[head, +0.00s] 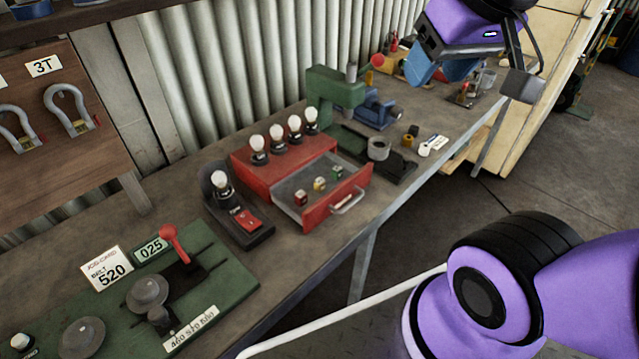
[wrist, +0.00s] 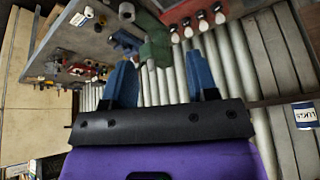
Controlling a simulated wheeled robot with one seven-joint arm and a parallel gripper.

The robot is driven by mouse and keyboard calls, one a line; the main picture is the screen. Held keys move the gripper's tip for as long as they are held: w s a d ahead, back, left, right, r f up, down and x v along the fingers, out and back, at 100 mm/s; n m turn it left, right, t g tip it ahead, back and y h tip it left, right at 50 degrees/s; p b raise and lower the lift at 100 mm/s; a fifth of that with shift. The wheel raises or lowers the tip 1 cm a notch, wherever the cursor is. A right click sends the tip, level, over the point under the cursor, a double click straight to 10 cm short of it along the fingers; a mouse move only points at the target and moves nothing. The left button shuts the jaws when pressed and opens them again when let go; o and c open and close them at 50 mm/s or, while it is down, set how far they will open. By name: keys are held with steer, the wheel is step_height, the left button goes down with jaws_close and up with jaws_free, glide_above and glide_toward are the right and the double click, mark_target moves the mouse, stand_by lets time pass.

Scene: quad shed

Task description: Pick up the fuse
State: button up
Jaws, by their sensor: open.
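A red box (head: 262,172) stands on the bench with its drawer (head: 318,218) pulled open. In the drawer are three small fuse-like blocks: a red one (head: 301,197), a yellowish one (head: 319,184) and a green one (head: 337,173). Which one is meant, I cannot tell. My gripper (head: 450,68) is open and empty, high at the right, well away from the drawer. Its two blue fingers stand wide apart in the wrist view (wrist: 160,78). There the red box (wrist: 184,9) is cut by the top edge, and no fuse can be made out.
Several bulbs (head: 277,134) stand on the red box. A black stand with one bulb (head: 221,180) and a red block (head: 245,220) is left of it. A green press (head: 336,90) and blue vise (head: 377,110) stand behind. A green board (head: 130,310) lies front left.

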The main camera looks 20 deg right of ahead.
steer(key=w, duration=0.1)
steer(key=m+g, duration=0.5)
steer(key=m, duration=0.8)
glide_above(322, 179)
step_height(322, 179, down, 26)
steer(key=shift+w+a+f, duration=0.1)
steer(key=shift+a+f, duration=0.1)
steer(key=shift+f, duration=0.3)
step_height(322, 179, down, 11)
steer(key=shift+d+r, duration=0.15)
steer(key=shift+r, duration=0.05)
jaws_close()
